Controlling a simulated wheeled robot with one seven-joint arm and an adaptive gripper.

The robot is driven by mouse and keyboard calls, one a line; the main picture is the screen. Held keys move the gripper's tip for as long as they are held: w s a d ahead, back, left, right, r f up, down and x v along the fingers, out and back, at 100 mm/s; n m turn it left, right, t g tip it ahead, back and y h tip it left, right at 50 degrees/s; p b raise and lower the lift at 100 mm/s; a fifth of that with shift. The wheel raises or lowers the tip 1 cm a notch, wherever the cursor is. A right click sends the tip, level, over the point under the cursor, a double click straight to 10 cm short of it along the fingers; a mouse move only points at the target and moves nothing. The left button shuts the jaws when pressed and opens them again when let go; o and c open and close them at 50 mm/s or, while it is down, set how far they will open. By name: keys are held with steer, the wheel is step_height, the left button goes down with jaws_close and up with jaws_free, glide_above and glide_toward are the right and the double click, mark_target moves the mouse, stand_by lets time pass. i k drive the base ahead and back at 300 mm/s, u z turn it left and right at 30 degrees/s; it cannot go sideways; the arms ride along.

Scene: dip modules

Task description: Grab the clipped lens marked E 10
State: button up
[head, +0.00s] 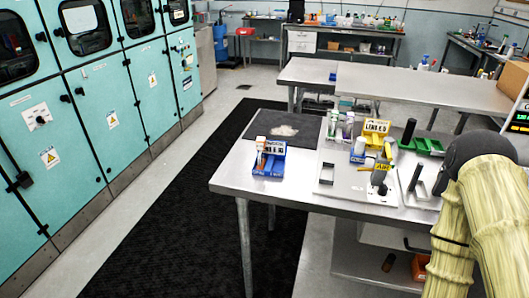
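A yellow holder (376,139) with a white lens label stands on the near table; the label is too small to read surely. A blue holder (269,167) with a white label stands near the table's left end, with a white and orange upright piece in it. A grey upright piece with a yellow label (382,167) stands on the pale board. I cannot make out which piece is marked E 10. My arm (484,190) rises at the right, bent at a dark joint. My gripper is outside the view.
The metal table (230,181) holds a pale board (345,187), a green tray (428,146) and a dark upright post (408,132). Its front left is mostly clear. Teal cabinets (110,90) line the left wall. Dark matting (190,215) covers the floor between.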

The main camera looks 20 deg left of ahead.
mark_target(260, 142)
steer(key=z, duration=1.1)
steer(key=i, duration=0.35)
steer(key=u, duration=2.3)
